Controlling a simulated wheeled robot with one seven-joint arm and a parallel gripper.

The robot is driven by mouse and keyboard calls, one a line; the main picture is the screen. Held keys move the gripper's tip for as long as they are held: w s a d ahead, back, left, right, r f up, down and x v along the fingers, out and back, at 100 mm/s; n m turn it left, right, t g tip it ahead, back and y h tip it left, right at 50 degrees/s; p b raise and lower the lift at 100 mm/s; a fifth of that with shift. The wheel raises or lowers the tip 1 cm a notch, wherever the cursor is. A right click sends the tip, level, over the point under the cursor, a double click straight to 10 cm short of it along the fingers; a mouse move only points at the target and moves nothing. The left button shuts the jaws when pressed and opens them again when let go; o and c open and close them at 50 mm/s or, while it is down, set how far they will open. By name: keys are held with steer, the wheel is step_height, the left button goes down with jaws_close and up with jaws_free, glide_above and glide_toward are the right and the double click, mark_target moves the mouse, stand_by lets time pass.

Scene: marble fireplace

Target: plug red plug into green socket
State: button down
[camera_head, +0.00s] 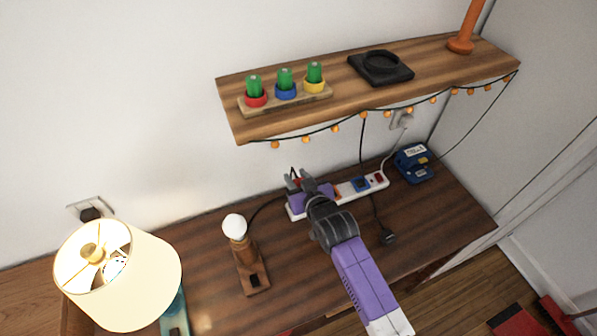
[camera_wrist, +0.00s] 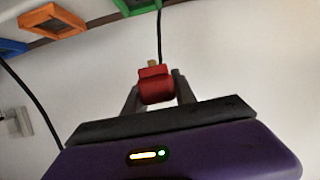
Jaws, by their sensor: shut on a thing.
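My gripper (camera_wrist: 156,93) is shut on the red plug (camera_wrist: 158,86), which sits between its two fingers in the wrist view. A small brass-coloured part of the plug points to the top of that view, toward the green socket (camera_wrist: 135,6). A gap shows between plug and socket there; the socket is cut off by the frame's top edge. In the head view my gripper (camera_head: 297,180) is over the left part of the white power strip (camera_head: 349,188), and a bit of red shows between its fingers. The green socket is hidden there.
An orange socket (camera_wrist: 53,20) and a blue socket (camera_wrist: 12,48) lie beside the green one. A small bulb lamp (camera_head: 241,245) and a shaded lamp (camera_head: 125,275) stand left. A shelf (camera_head: 340,95) with hanging lights is above; a blue device (camera_head: 413,163) stands right.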

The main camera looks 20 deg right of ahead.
stand_by(0.3)
steer(key=shift+f+b, duration=2.45)
steer(key=shift+f, duration=0.5)
steer(key=shift+f+b, duration=0.9)
steer(key=shift+f, duration=0.1)
steer(key=shift+s+f, duration=0.15)
steer(key=shift+f, duration=0.2)
stand_by(1.6)
steer(key=c, duration=0.9)
jaws_free()
steer(key=shift+r, duration=0.1)
